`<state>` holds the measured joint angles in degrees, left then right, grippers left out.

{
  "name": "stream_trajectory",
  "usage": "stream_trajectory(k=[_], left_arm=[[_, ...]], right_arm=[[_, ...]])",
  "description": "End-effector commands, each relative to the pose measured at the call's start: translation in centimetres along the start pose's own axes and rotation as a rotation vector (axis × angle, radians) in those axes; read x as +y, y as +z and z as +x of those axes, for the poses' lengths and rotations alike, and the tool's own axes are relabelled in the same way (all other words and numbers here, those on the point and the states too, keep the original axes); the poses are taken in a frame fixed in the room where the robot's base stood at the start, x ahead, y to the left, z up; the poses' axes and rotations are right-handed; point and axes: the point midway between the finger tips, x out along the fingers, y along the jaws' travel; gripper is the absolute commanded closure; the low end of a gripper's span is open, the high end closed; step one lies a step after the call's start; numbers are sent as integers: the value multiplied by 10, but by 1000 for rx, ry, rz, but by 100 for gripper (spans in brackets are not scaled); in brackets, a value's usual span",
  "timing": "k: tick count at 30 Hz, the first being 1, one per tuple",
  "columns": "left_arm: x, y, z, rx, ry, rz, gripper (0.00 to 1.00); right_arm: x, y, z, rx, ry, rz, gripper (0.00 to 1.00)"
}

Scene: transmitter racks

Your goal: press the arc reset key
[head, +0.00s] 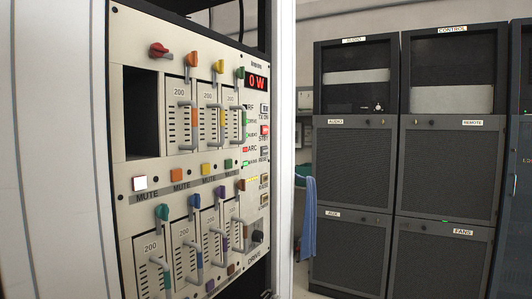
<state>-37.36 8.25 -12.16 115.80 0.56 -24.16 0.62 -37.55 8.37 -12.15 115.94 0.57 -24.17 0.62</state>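A cream control panel (145,60) faces me at an angle in the left half of the head view. A narrow column of small keys runs down its right edge. An ARC label (252,149) with small red lamps stands beside this column. A small pale key (264,152) sits level with the ARC label, below a red key (265,131). The lettering at the pale key is too small to read, so I cannot tell for sure that it is the arc reset key. Neither of my grippers is in view.
A red display (257,81) reads 0 W above the keys. Several sliders with coloured knobs and square MUTE buttons fill the panel's middle. A black DRIVE knob (257,236) is at lower right. Dark cabinets (355,160) stand behind, with a blue cloth (308,220) beside them.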

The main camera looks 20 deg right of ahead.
Motion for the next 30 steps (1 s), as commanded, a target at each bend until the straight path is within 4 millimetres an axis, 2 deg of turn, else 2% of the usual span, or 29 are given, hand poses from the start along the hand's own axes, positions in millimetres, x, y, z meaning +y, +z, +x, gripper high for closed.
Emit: stream_trajectory(k=[6, 7, 10, 30], left_arm=[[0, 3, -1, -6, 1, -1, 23], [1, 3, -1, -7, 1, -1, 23], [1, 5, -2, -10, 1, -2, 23], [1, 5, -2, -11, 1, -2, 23]], right_arm=[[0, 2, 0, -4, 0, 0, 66], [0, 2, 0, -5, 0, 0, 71], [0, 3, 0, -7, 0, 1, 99], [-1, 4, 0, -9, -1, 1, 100]])
